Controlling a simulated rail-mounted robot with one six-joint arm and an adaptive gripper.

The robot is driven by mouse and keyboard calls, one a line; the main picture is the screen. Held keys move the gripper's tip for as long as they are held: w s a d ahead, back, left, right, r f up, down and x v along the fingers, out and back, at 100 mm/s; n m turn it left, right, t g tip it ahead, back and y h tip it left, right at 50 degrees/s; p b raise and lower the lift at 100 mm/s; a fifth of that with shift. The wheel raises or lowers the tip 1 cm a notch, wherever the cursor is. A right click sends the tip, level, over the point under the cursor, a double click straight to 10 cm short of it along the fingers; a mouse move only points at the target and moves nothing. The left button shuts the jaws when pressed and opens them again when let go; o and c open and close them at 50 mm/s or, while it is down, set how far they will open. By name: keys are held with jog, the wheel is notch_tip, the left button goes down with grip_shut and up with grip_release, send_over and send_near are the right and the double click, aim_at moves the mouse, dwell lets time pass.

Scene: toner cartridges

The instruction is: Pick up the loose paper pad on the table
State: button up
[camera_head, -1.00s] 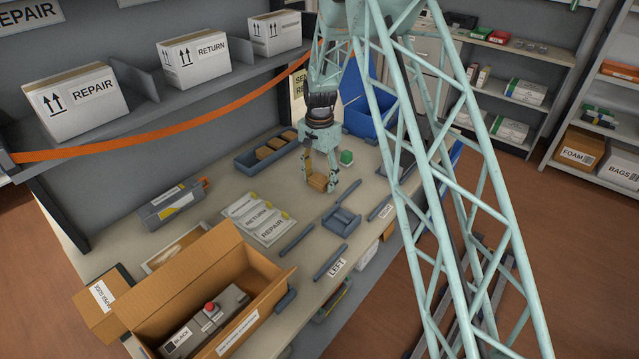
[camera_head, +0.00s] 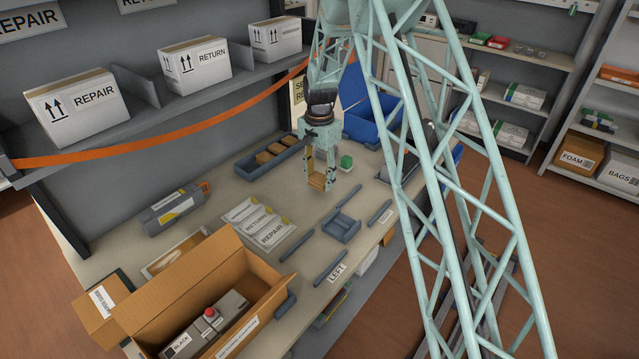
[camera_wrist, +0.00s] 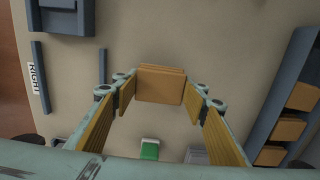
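The loose paper pad (camera_wrist: 160,83) is a small tan-brown block. In the wrist view it sits between my fingertips, both finger pads against its side edges. My gripper (camera_head: 318,181) shows in the head view over the middle of the table, pointing down, with the pad (camera_head: 317,182) between its fingers. The fingers are shut on the pad, which appears slightly above the tabletop; the exact gap is hard to tell.
A grey tray (camera_head: 243,169) with similar tan pads stands behind left. A green item (camera_head: 346,162) lies close to my gripper. A blue bin (camera_head: 373,127) stands behind. A grey holder (camera_head: 341,227) and labelled envelopes (camera_head: 256,222) lie in front. An open cardboard box (camera_head: 190,280) stands front left.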

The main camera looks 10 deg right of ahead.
aim_at(320, 178)
jog(key=shift+r+p, duration=0.3)
jog(key=shift+r, duration=3.3)
